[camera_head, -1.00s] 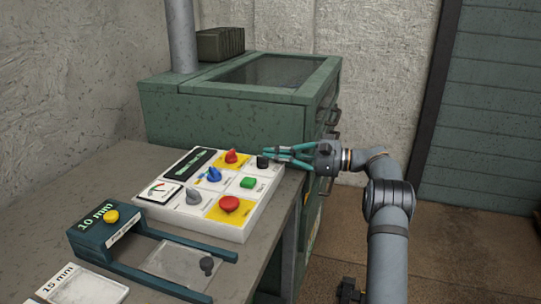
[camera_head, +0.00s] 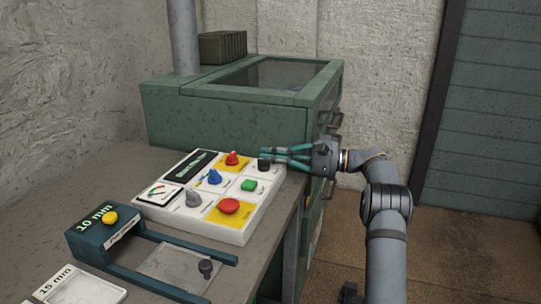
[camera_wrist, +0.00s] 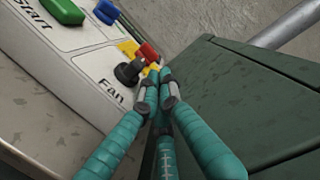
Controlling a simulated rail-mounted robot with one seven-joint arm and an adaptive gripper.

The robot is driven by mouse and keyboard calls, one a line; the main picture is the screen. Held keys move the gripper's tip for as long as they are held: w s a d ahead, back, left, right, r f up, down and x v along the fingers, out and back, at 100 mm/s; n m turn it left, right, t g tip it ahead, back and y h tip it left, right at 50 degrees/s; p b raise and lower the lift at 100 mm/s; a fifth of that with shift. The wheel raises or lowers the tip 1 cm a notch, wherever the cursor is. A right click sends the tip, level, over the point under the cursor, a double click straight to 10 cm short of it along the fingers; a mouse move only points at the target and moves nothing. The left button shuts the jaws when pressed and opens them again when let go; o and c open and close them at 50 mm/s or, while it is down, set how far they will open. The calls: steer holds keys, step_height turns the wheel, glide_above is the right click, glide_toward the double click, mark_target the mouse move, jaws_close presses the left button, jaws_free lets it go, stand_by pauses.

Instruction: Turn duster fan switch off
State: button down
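The black fan switch (camera_head: 264,165) is a small knob at the far right corner of the white control panel (camera_head: 262,207). The wrist view shows this knob (camera_wrist: 129,72) beside the printed word "Fan". My gripper (camera_head: 265,153) reaches in from the right, with its teal fingers pointing left at the knob's corner. In the wrist view my gripper's fingertips (camera_wrist: 157,88) are drawn together, just right of the knob. The knob does not lie between them. Whether a finger touches it I cannot tell.
The panel also has a red emergency-style button (camera_head: 229,206), a green start button (camera_head: 248,185), a blue knob (camera_head: 214,177), a grey knob (camera_head: 193,199) and a red knob (camera_head: 232,159). A green machine cabinet (camera_head: 225,118) stands close behind. The floor right of the table is open.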

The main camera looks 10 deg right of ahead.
stand_by(0.4)
steer(key=v, duration=1.2)
steer(key=x, duration=1.2)
steer(key=shift+d, duration=0.1)
